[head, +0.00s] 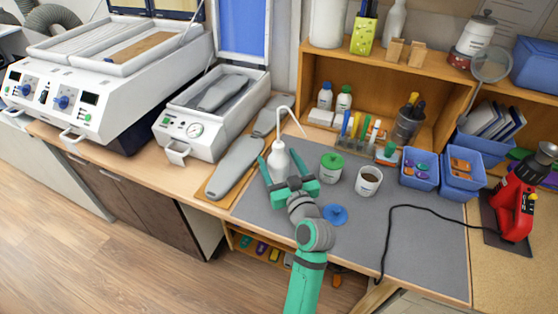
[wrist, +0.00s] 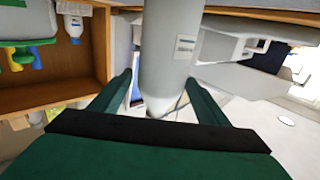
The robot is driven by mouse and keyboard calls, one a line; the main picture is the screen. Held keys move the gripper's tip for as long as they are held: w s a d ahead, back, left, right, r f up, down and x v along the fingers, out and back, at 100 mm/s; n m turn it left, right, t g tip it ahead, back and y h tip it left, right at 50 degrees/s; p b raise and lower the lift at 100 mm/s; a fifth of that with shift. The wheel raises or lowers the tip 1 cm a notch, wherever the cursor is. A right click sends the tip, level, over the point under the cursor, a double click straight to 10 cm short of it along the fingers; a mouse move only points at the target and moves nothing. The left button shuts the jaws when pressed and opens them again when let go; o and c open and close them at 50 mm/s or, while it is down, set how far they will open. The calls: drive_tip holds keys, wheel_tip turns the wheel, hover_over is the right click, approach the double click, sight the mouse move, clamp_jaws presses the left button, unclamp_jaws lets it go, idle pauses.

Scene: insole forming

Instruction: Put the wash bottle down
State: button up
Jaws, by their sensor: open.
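The wash bottle (head: 279,160) is white with a thin bent spout, and it stands upright near the left part of the grey mat (head: 405,245). Its base is hidden behind my gripper (head: 288,178) in the head view, so I cannot see its contact with the mat. My gripper is open, with one green finger on each side of the bottle.
A green-lidded jar (head: 331,167) and a white cup (head: 368,181) stand right of the bottle. A blue lid (head: 335,214) lies nearer. A grey insole form (head: 235,167) lies on the left. A black cable (head: 420,208) crosses the right; the front middle mat is clear.

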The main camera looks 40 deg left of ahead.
drive_tip(key=v, duration=1)
drive_tip(key=shift+s+r, duration=0.15)
drive_tip(key=shift+s, duration=0.35)
drive_tip(key=shift+d, duration=0.1)
